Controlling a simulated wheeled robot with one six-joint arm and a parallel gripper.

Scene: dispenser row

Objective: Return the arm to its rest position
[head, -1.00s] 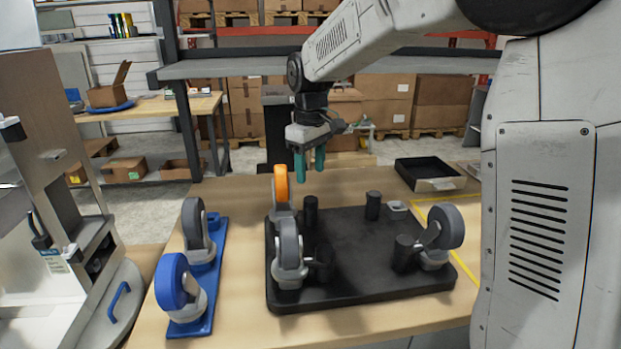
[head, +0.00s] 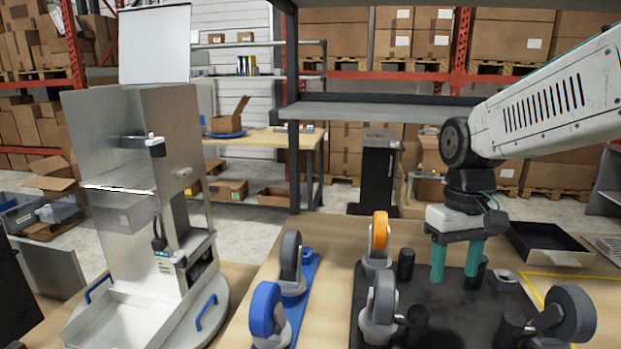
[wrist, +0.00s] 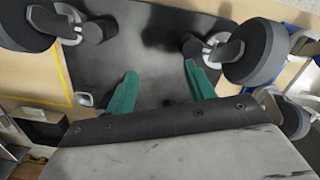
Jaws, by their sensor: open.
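My gripper (head: 456,261) has two green fingers and hangs from my arm above the right part of the black board (head: 455,318) in the head view. Its fingers are apart, with nothing between them. In the wrist view my gripper (wrist: 158,88) also shows open over the bare middle of the black board (wrist: 150,45). Caster wheels stand on the board: one with an orange wheel (head: 380,232), a grey one (head: 384,300) in front, and a grey one (head: 570,312) at the right.
A blue strip (head: 302,290) left of the board bears a grey caster (head: 290,257) and a blue-wheeled caster (head: 265,310). A black tray (head: 546,243) lies behind right. A metal dispenser stand (head: 150,200) is at left. A shelf (head: 385,113) spans behind my arm.

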